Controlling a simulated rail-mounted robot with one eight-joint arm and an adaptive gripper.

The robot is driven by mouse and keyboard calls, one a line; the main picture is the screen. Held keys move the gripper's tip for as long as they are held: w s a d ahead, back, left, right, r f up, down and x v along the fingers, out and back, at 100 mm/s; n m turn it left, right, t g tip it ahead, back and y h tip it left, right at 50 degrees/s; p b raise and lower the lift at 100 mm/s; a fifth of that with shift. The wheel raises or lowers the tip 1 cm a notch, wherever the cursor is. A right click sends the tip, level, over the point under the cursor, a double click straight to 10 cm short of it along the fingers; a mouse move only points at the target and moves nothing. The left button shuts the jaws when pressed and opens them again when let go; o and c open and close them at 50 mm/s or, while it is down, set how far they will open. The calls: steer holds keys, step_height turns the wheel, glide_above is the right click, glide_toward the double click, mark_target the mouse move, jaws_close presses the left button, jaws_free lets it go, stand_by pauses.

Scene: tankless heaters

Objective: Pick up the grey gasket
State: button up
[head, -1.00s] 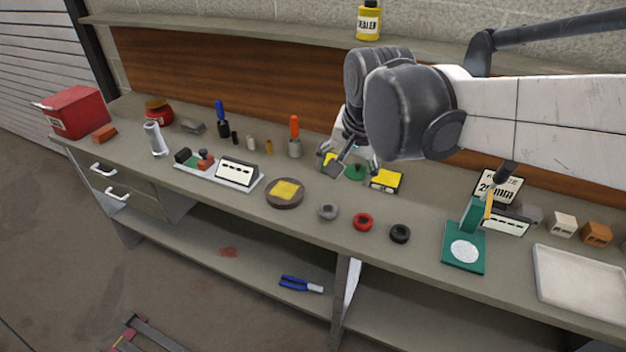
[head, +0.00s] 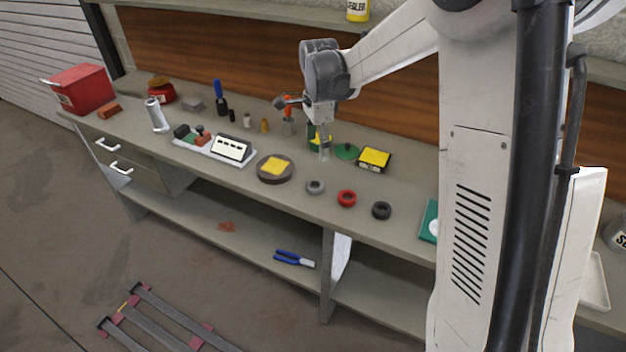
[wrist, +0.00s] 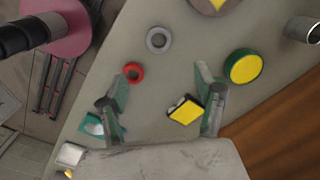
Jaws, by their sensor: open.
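The grey gasket (head: 315,187) is a small ring lying flat on the workbench, left of a red ring (head: 347,198) and a black ring (head: 382,210). It also shows whole in the wrist view (wrist: 148,39), at the upper middle beyond my fingertips. My gripper (head: 322,156) points down over the bench, behind the grey gasket and apart from it. In the wrist view, my gripper (wrist: 162,74) has its two fingers spread wide with nothing held between them.
A round brown dish (head: 275,176) with a yellow top stands left of the gasket. The bench's front edge runs close before the rings.

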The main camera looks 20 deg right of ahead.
steer(key=f, duration=0.1)
glide_above(316, 184)
steer(key=f, duration=0.7)
steer(key=shift+w+d+f, duration=0.15)
steer(key=shift+w+f, duration=0.05)
steer(key=shift+f, duration=0.1)
steer(key=shift+s+a+f+p, duration=0.15)
steer(key=shift+f+p, duration=0.15)
steer(key=shift+f, duration=1.25)
steer(key=shift+s+a+f+p, duration=0.1)
steer(key=shift+f+p, duration=0.2)
steer(key=shift+f, duration=1.25)
steer(key=c, duration=1.2)
steer(key=shift+c, duration=0.2)
